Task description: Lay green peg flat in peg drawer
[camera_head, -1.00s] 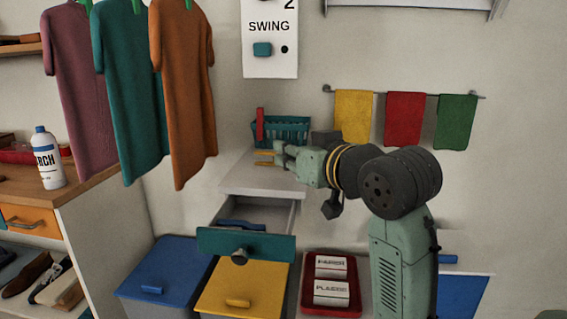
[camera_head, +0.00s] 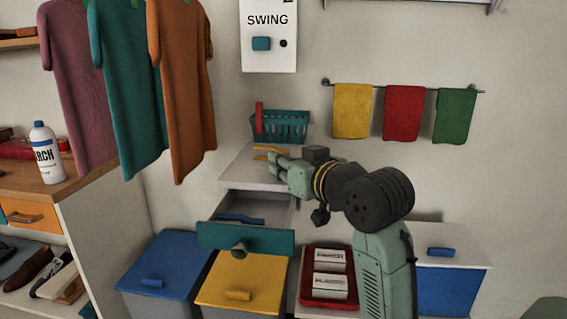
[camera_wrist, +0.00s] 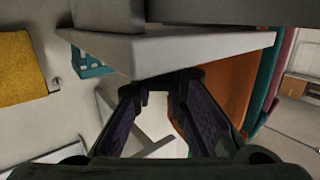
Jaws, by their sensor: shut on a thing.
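The peg drawer is open below the white counter, with a teal front (camera_head: 246,240) and a round knob. A blue peg (camera_head: 238,218) lies inside it. My gripper (camera_head: 270,163) is at the counter's front edge, above and behind the open drawer's right side. In the wrist view my gripper (camera_wrist: 165,85) has a dark, shadowed piece across its fingertips, which I take to be the green peg (camera_wrist: 172,76). Its colour is hard to tell there, and I cannot pick it out in the head view.
A yellow peg (camera_head: 272,150) lies on the counter (camera_head: 240,168) just behind my fingertips. A teal basket (camera_head: 280,127) with a red peg (camera_head: 259,118) stands behind. Hanging shirts (camera_head: 183,90) are at left. Blue (camera_head: 165,265) and yellow (camera_head: 245,280) bins stand below the drawer.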

